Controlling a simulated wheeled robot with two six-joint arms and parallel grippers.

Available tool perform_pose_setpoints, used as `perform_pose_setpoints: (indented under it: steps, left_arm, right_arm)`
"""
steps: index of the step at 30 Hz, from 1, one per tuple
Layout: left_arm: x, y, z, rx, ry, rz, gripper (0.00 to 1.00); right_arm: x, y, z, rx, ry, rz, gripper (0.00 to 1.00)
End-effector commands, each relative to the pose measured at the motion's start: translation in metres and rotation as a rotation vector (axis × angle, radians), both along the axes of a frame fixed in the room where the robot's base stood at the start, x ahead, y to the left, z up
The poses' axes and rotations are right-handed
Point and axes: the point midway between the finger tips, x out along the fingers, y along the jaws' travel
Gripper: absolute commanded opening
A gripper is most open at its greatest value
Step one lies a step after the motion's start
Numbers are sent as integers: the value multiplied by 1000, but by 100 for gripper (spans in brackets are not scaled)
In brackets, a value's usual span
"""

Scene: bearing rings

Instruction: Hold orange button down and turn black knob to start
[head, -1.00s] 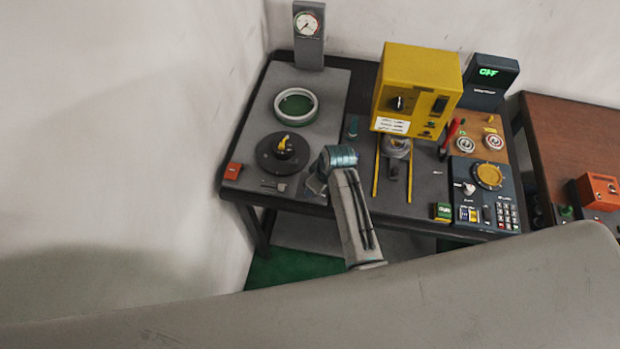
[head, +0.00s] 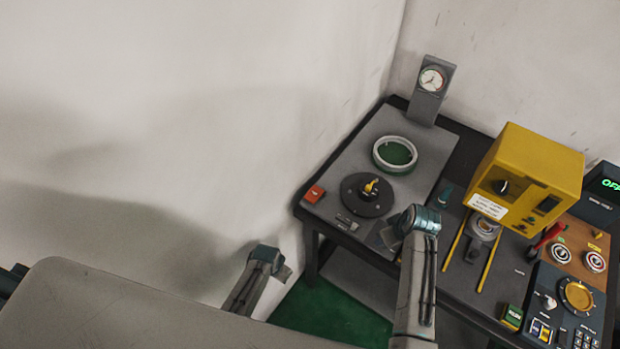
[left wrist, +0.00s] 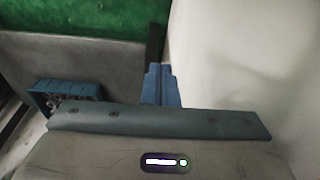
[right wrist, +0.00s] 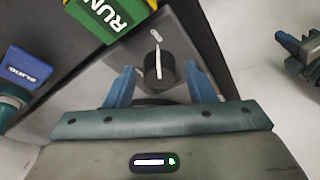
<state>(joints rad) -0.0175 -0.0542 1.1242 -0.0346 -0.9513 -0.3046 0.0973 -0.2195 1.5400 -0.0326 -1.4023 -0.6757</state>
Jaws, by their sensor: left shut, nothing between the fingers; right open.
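An orange button (head: 314,194) sits at the front left corner of the grey panel (head: 345,165) on the table. My right gripper (head: 386,236) is just in front of that disc and open. In the right wrist view a black knob (right wrist: 160,72) with a pale pointer appears between its open fingers (right wrist: 160,64); contact cannot be told. My left gripper (head: 286,272) is low, left of the table and apart from the button. Its fingers (left wrist: 159,68) are shut and empty.
A green ring (head: 395,155) and a gauge post (head: 430,90) stand behind the disc. A wall borders the left side. A green RUN block (right wrist: 105,12) shows in the right wrist view.

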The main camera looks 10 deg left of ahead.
Motion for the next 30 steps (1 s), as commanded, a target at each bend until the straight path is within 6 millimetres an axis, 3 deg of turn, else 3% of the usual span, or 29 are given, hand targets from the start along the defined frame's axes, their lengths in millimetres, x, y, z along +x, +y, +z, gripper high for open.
perform_pose_setpoints:
  steps: [1,3,9,15,18,23,30]
  left_arm:
    - [25,-8,23,-5,-16,-22,0]
    - [51,-17,54,-11,-22,-55,0]
    - [118,-39,151,-24,-48,-117,0]
    - [164,-55,235,-42,-70,-97,0]
    - [176,-60,264,-48,-76,-80,0]
    - [185,-63,285,-53,-80,-63,0]
    - [186,-64,260,-55,-77,-60,0]
  right_arm:
    - [0,0,0,0,0,0,49]
    - [0,0,0,0,0,0,49]
    - [0,0,0,0,0,0,49]
    - [0,0,0,0,0,0,49]
    - [0,0,0,0,0,0,49]
    - [0,0,0,0,0,0,49]
    - [0,0,0,0,0,0,49]
